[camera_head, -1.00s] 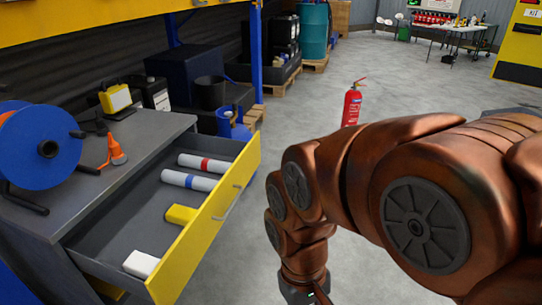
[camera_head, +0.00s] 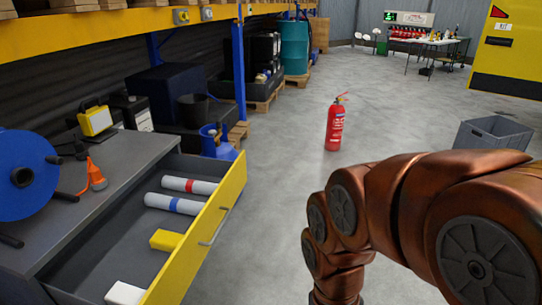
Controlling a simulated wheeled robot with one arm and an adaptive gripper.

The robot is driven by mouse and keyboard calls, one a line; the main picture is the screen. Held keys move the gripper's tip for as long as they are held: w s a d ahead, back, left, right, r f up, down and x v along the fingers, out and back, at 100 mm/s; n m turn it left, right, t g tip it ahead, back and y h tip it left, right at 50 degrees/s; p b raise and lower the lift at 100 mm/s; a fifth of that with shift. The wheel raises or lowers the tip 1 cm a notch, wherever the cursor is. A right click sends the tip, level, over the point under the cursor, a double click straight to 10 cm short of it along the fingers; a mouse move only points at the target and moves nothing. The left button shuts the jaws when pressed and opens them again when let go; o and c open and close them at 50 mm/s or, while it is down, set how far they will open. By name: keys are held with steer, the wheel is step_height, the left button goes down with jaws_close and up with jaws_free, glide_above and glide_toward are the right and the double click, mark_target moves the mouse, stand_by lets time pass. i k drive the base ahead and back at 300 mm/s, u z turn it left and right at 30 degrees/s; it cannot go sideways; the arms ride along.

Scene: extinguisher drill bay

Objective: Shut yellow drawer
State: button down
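The yellow drawer (camera_head: 183,269) is pulled well out of the grey cabinet (camera_head: 115,165) at the left. Its yellow front carries a grey bar handle (camera_head: 213,229). Inside lie a tube with a red band (camera_head: 204,187), a tube with a blue band (camera_head: 160,203), a yellow item (camera_head: 166,240) and a white block (camera_head: 125,293). My copper-coloured arm comes in from the right and reaches down to the right of the drawer, apart from it. My gripper is below the bottom edge of the picture, out of sight.
A blue cable reel (camera_head: 22,172), an orange tool (camera_head: 95,176) and a yellow lamp (camera_head: 96,120) are on the cabinet top. A red extinguisher (camera_head: 334,127) stands on the floor beyond my arm. A grey crate (camera_head: 493,133) is at the right. Floor between drawer and arm is clear.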

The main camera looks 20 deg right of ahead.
mark_target(115, 246)
steer(key=u, duration=0.1)
steer(key=i, duration=0.95)
steer(key=u, duration=0.65)
